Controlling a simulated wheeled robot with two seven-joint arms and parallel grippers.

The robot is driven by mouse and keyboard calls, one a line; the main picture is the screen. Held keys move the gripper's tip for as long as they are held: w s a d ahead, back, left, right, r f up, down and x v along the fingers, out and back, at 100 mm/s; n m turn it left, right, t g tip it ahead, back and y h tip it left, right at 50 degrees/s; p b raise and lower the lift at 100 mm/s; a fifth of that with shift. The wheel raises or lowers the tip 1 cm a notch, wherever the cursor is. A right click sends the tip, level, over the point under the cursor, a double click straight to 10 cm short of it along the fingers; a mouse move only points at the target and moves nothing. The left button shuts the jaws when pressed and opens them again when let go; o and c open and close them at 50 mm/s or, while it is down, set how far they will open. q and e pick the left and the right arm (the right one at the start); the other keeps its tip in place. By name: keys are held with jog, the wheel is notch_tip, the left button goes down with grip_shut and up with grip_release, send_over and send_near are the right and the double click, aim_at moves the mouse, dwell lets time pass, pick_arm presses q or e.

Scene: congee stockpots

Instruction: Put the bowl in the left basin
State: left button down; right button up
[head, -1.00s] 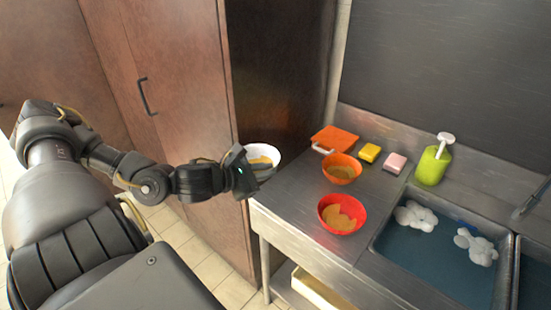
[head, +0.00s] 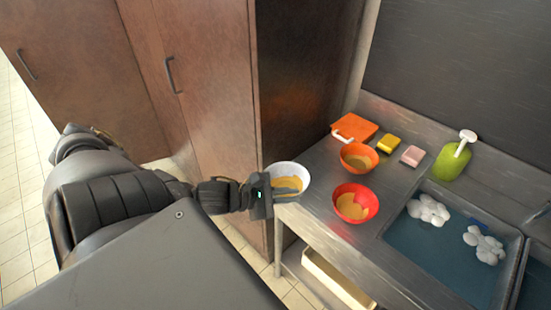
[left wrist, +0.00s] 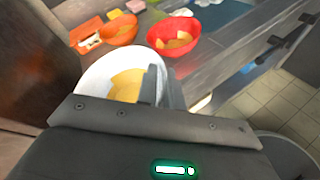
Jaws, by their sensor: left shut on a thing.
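A white bowl (head: 289,172) with yellowish food in it is held by my left gripper (head: 277,190), at the left end of the steel counter. The same white bowl (left wrist: 122,75) fills the middle of the left wrist view, with a dark finger at its rim. The left basin (head: 440,243) is at the right of the head view, holding blue water and white foam clumps. My right gripper is not in view.
A red bowl (head: 355,203) and an orange bowl (head: 359,156), both with food, stand on the counter between the white bowl and the basin. An orange board (head: 354,127), yellow sponge (head: 388,144), pink sponge (head: 412,156) and green soap bottle (head: 453,160) line the back.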

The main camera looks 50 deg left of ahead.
pick_arm(q)
jog(key=w+d+r+m+b, duration=0.1)
jog(key=w+d+r+b, duration=0.1)
jog(key=w+d, duration=0.4)
jog(key=d, duration=0.3)
jog(key=shift+w+r+h, duration=0.15)
jog(key=shift+r+h, duration=0.1)
jog(key=shift+h, duration=0.05)
